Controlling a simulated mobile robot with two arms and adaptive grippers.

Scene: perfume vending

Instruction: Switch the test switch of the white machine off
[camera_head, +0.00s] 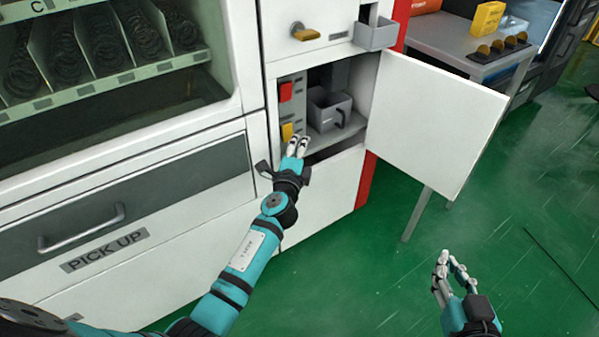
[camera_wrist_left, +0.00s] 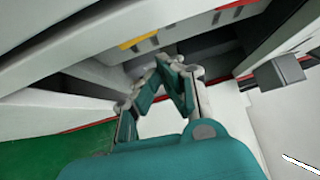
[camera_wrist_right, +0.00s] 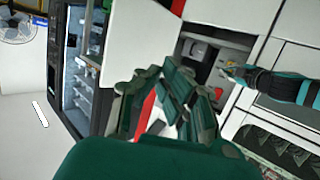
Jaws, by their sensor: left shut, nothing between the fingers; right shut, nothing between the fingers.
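The white machine (camera_head: 318,196) has an open compartment at its right. On the compartment's left wall sit a red switch (camera_head: 286,92) and, lower, a yellow switch (camera_head: 287,132). Their labels are too small to read, so I cannot tell which is the test switch or its position. My left gripper (camera_head: 298,147) is shut and empty at the compartment opening, just below and right of the yellow switch; I cannot tell whether they touch. The left wrist view shows the yellow switch (camera_wrist_left: 137,40) close beyond the fingertips (camera_wrist_left: 170,68). My right gripper (camera_head: 452,266) is shut and empty over the floor.
The white door (camera_head: 440,120) stands swung open to the right. A grey bin (camera_head: 330,108) with a handle sits inside the compartment. A grey table (camera_head: 440,40) stands behind the door. The green floor (camera_head: 370,290) at the front right is clear.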

